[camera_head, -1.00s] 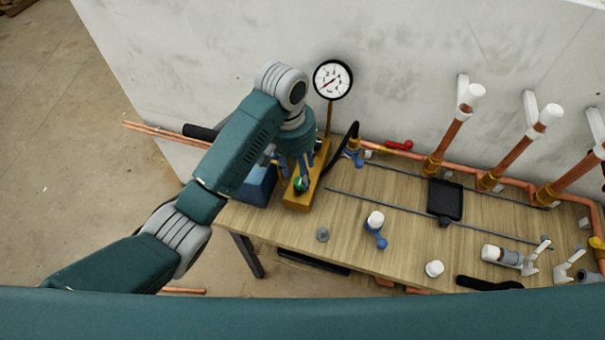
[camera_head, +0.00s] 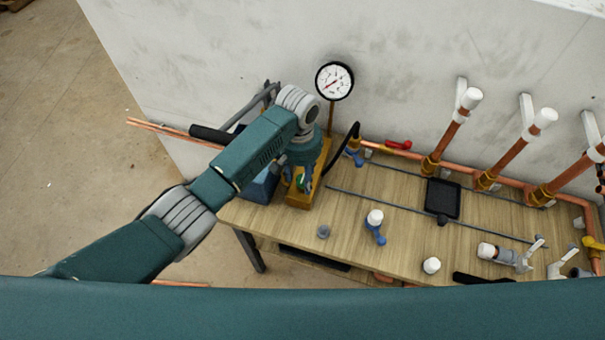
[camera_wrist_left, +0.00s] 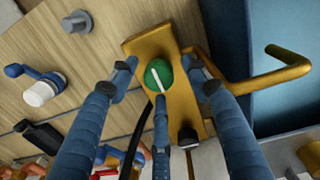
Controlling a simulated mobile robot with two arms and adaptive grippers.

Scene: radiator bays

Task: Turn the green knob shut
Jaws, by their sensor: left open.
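The green knob (camera_wrist_left: 159,75) is round with a white bar across it, on top of a yellow metal block (camera_wrist_left: 150,45). In the head view the knob (camera_head: 300,183) is partly hidden below my left wrist. My left gripper (camera_wrist_left: 162,74) is open, with blue fingers on both sides of the knob and a third finger close to its lower edge. The side fingers look apart from the knob; I cannot tell whether the third touches it. The gripper shows little in the head view (camera_head: 297,178). My right gripper is not in view.
A dial gauge (camera_head: 334,81) stands on a stem behind the block. A blue tank (camera_head: 260,187) and a black-gripped lever (camera_head: 210,135) are to the left. A black hose (camera_head: 345,145) runs close on the right. The wooden bench (camera_head: 340,215) also holds a blue-handled valve (camera_head: 375,227).

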